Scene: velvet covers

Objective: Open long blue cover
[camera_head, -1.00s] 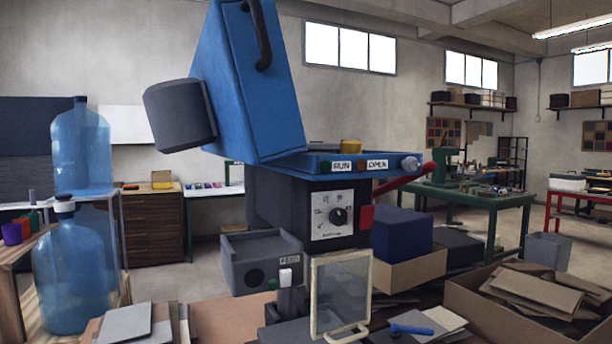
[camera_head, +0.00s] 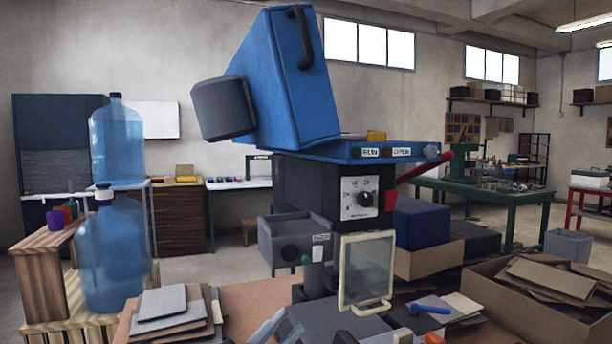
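The blue machine has a long blue cover (camera_head: 287,80), with a dark handle (camera_head: 300,36) and a grey block on its left side. The cover stands tilted up above a blue top panel (camera_head: 372,151) with labels reading RUN and OPEN. The top panel rests on a dark body with a dial plate (camera_head: 367,198). A pale slanted shape at the bottom edge, seemingly my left gripper (camera_head: 268,328), is well below the cover and apart from it. It is cut off by the frame, so its opening is unclear. My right gripper is not recognisable in view.
A cream-framed clear panel (camera_head: 366,272) stands before the machine. A cardboard box of scraps (camera_head: 545,295) is at right, near a blue tool (camera_head: 430,306). Large blue water jugs (camera_head: 113,255) stand at left. Stacked grey sheets (camera_head: 172,305) lie at front left.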

